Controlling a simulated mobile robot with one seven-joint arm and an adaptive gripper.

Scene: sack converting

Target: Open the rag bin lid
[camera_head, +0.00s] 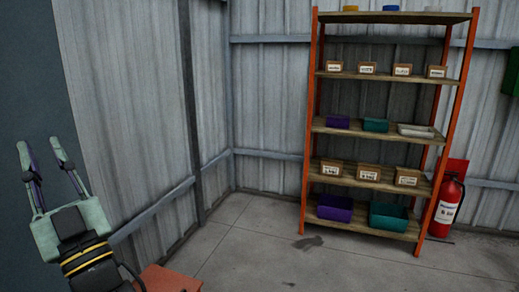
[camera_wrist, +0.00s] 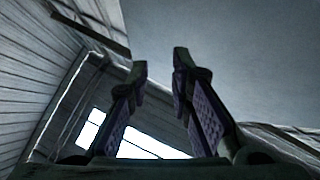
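My gripper (camera_head: 40,143) is raised at the left of the head view, its two fingers apart with nothing between them. In the wrist view the gripper (camera_wrist: 160,60) also shows open and empty, pointing up toward the wall, windows and ceiling. A flat orange-red surface (camera_head: 168,280) shows at the bottom edge of the head view, just right of my arm and below the gripper. Most of it is cut off, so I cannot tell whether it is the rag bin lid. No other rag bin shows.
A shelf rack (camera_head: 378,181) with orange posts holds small boxes and purple and teal bins against the back wall. A red fire extinguisher (camera_head: 445,207) stands right of it. A dark flat panel (camera_head: 40,70) is behind my gripper.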

